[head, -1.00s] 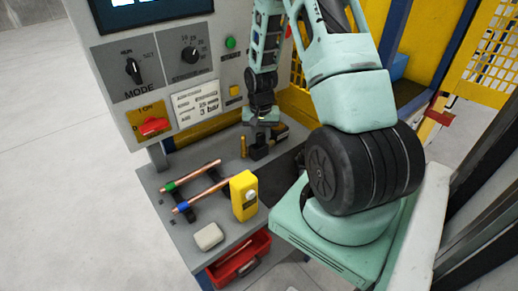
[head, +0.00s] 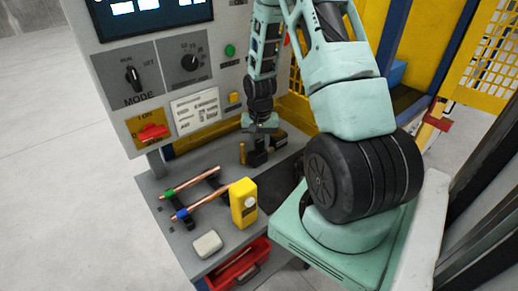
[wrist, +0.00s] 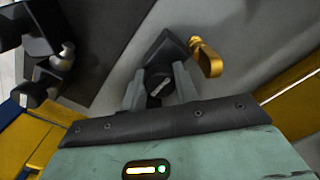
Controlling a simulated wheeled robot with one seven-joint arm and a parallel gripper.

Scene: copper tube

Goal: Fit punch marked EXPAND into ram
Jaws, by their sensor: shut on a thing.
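My gripper (head: 262,129) points down at the back of the grey bench, over a dark holder block (head: 257,157). In the wrist view its fingers (wrist: 158,92) are closed around a dark round piece (wrist: 159,84) with a pale mark on its end. This looks like a punch, but the mark is not readable as EXPAND. The dark block (wrist: 165,48) lies right behind it, and I cannot tell if the piece is clear of it. A brass-coloured piece (wrist: 207,58) stands beside the block. I cannot make out the ram for certain.
Two copper tubes (head: 190,182) lie on dark rests on the bench (head: 160,212). A yellow box (head: 243,203) and a pale block (head: 207,244) stand nearer the front. A red bin (head: 240,265) is below the edge. The control panel (head: 165,85) rises behind. Dark machine parts (wrist: 55,65) show left in the wrist view.

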